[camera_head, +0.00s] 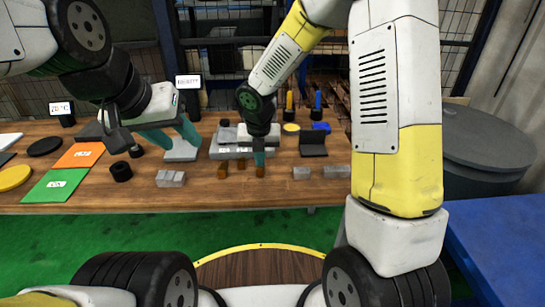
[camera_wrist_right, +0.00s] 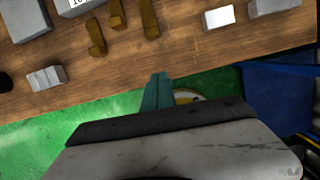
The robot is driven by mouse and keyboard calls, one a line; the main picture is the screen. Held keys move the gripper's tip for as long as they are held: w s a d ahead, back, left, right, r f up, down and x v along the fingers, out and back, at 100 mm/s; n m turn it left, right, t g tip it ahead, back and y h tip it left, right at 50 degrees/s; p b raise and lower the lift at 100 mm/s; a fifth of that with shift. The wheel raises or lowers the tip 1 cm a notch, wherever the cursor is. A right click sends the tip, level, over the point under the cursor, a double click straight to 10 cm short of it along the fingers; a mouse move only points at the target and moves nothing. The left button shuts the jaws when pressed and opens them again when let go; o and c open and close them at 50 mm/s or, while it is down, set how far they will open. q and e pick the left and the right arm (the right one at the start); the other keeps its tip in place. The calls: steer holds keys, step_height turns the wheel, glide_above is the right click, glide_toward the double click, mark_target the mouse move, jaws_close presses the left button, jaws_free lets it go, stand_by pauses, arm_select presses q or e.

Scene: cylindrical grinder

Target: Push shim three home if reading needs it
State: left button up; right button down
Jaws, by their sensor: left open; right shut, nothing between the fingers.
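Several small brown pieces that look like shims lie at the bench's front; one is a brown shim (camera_head: 222,172) in the head view. In the right wrist view brown shims (camera_wrist_right: 95,38) and (camera_wrist_right: 149,18) stick out side by side. I cannot tell which is number three. My right gripper (camera_head: 260,157) is shut and empty, above the front of the bench by the shims; its teal fingertips also show in the wrist view (camera_wrist_right: 157,78), apart from the shims. My left gripper (camera_head: 170,137) is open, by a grey stand (camera_head: 182,152). The small display (camera_head: 188,82) has unclear text.
A 20 °C display (camera_head: 61,108), an orange mat (camera_head: 80,155) and a green mat (camera_head: 57,184) are on the left of the wooden bench (camera_head: 215,193). Grey blocks (camera_head: 170,179) lie near its front edge. A dark barrel (camera_head: 490,150) stands right.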

steer(key=shift+w+f+n, duration=0.1)
steer(key=shift+f+n, duration=0.3)
steer(key=x, duration=0.9)
steer(key=shift+f, duration=0.15)
steer(key=w, duration=0.3)
steer(key=shift+w+f, duration=0.1)
steer(key=shift+f, duration=0.25)
steer(key=shift+w, duration=0.5)
